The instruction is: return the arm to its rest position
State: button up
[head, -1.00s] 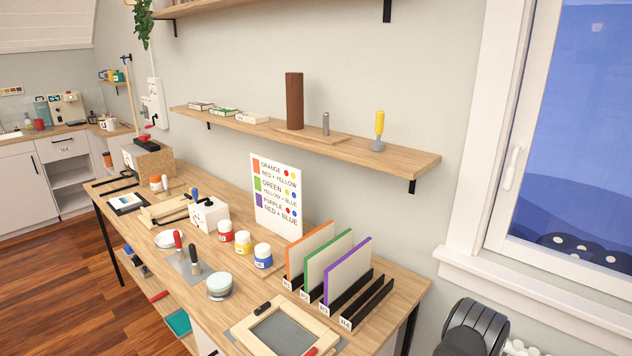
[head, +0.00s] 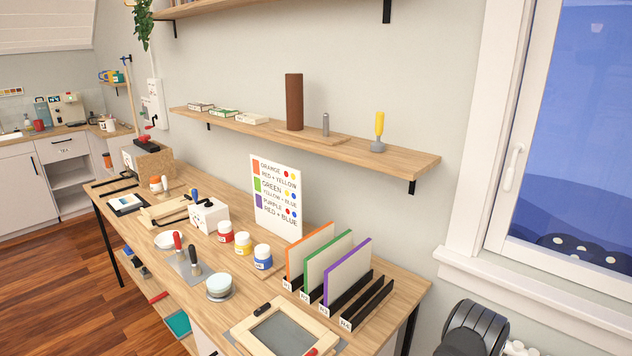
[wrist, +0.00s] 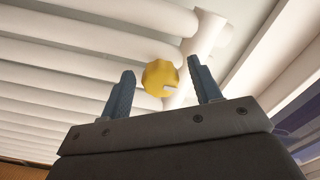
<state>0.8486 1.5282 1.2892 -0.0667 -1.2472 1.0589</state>
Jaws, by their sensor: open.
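My gripper (wrist: 160,66) shows in the wrist view with its two blue-grey fingers apart and nothing touching them. A yellow round thing with a scalloped edge (wrist: 158,78) shows between the fingertips; it looks to be beyond them, but its distance is hard to tell. White tubes (wrist: 60,62) run behind it. In the head view, a dark part of my arm (head: 470,330) shows at the bottom right edge; my gripper is out of that view.
The workbench (head: 395,300) holds a rack of coloured-edge boards (head: 350,315), paint jars (head: 243,243) and a framed screen (head: 285,330). Above it is a wall shelf (head: 400,158). A window frame (head: 490,150) stands at right. White ribbed parts (head: 516,348) show beside my arm.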

jog(key=shift+n, duration=1.5)
jog(key=o, duration=0.9)
jog(key=shift+o, duration=0.2)
jog(key=s+d+r+n+g+h, duration=0.1)
jog(key=s+d+r+n+g, duration=0.15)
jog(key=s, duration=1.75)
jog(key=s+d+r+n+g+h, duration=0.1)
jog(key=s+d+n+g, duration=0.2)
jog(key=s, duration=1.8)
jog(key=f+x, duration=0.1)
jog(key=x, duration=0.8)
jog(key=shift+d+m+g, duration=0.2)
jog(key=shift+m+g, duration=0.15)
